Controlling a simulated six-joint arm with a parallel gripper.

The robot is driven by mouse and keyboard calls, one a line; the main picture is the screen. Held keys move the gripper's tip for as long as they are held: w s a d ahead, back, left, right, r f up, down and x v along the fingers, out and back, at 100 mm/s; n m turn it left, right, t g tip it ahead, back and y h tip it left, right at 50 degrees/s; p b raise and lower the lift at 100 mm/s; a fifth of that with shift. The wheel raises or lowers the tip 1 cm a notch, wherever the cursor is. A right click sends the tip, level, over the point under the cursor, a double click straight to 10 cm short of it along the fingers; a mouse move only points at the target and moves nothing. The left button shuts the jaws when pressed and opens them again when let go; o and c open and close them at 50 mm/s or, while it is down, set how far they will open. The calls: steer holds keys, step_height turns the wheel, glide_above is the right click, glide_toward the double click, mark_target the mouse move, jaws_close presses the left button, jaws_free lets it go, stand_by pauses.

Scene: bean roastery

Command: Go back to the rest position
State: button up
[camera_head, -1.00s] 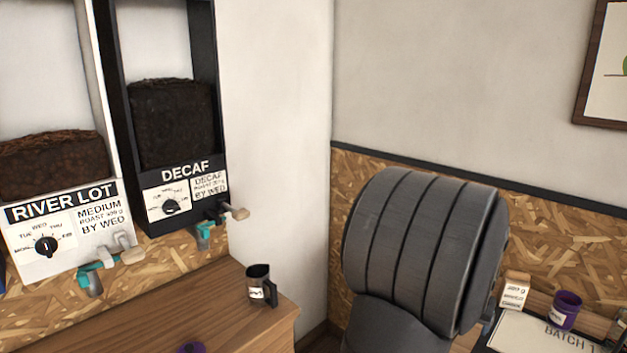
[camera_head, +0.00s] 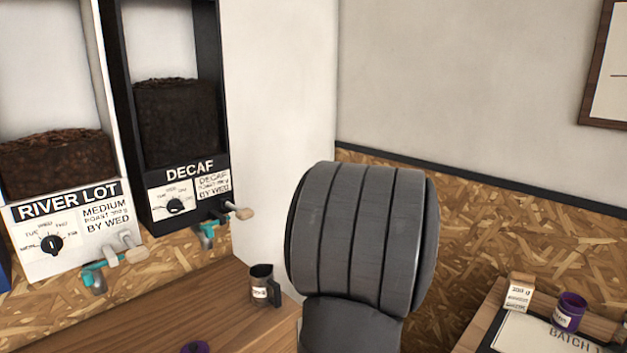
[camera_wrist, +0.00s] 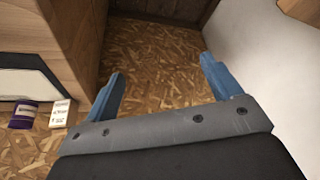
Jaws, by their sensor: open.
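My gripper (camera_wrist: 160,88) shows in the wrist view with its two blue fingers wide apart and nothing between them. Behind the fingers is a chipboard surface. In the head view the dark grey ribbed body in the middle is part of my own arm, and it hides some of the wall and the counter behind it. The gripper itself does not show in the head view.
A dark jug (camera_head: 264,286) stands on the wooden counter (camera_head: 215,310), left of my arm. Bean dispensers marked RIVER LOT (camera_head: 70,220) and DECAF (camera_head: 185,185) hang at left. At right, a purple cup (camera_head: 569,312) and a small labelled block (camera_head: 519,292) stand by the BATCH 1 board (camera_head: 530,335).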

steer(key=a+n+y, duration=0.1)
steer(key=a+n, duration=0.2)
steer(key=a, duration=1.2)
steer(key=shift+w+a+f, duration=0.15)
steer(key=shift+w+f, duration=0.1)
steer(key=shift+f, duration=0.2)
steer(key=s+d+r+m+h, duration=0.1)
steer(key=d+m, duration=0.3)
steer(key=d, duration=1.7)
steer(key=shift+s+d+r, duration=0.15)
steer(key=shift+s+d, duration=0.05)
steer(key=shift+s, duration=0.25)
